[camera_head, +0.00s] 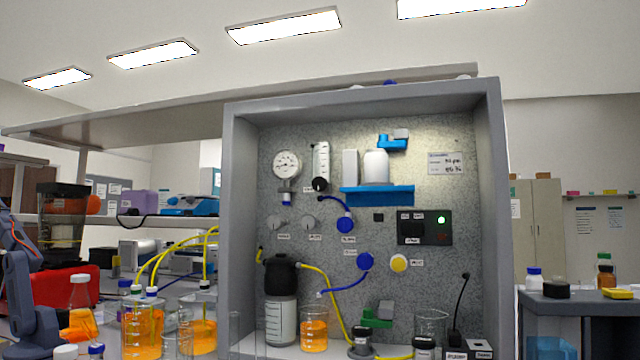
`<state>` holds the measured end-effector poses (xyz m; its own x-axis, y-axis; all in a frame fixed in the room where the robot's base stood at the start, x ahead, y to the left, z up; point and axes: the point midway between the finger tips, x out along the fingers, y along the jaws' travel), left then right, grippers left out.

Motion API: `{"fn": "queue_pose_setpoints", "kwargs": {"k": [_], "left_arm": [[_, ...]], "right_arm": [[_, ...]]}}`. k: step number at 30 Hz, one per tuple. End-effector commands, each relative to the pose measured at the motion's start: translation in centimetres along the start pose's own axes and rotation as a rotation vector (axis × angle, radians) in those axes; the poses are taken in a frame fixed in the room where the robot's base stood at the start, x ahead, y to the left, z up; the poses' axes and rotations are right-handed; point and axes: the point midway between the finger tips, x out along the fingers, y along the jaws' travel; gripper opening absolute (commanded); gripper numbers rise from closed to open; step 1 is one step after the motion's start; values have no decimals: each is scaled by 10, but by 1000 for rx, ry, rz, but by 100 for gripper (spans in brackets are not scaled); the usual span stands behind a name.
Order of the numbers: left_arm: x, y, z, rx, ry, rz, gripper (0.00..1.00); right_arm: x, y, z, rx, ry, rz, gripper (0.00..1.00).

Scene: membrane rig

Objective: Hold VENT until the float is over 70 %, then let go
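A round yellow button (398,263) is on the rig's speckled panel (400,180), right of the lower blue valve handle. A small label (417,263) sits beside it; I cannot read for sure that it says VENT. A narrow upright flow meter (321,163) with a black knob at its foot is at the panel's upper left. Its float is too small to make out. Neither gripper is in view, and nothing touches the yellow button. A blue-grey arm link shows at the left edge, its end out of frame.
A pressure gauge (287,163) and a switch box (425,227) with a lit green lamp are on the panel. Blue valve handles (365,261) sit nearby. A black-topped bottle (281,305), an orange-filled beaker (314,330) and yellow tubing stand below. Glassware (142,330) crowds the left.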

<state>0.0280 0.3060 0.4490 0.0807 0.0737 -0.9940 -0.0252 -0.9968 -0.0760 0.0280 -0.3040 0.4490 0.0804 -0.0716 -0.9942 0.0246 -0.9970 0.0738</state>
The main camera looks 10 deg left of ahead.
Motion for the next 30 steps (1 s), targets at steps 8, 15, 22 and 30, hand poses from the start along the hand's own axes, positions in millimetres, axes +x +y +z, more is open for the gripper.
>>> {"fn": "queue_pose_setpoints", "kwargs": {"k": [8, 15, 22, 30], "left_arm": [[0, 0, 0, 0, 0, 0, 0], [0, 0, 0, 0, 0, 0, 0], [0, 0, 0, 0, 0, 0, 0], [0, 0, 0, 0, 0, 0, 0]], "right_arm": [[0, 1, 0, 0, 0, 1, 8], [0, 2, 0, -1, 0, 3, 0], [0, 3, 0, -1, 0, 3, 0], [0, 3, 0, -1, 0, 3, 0]]}}
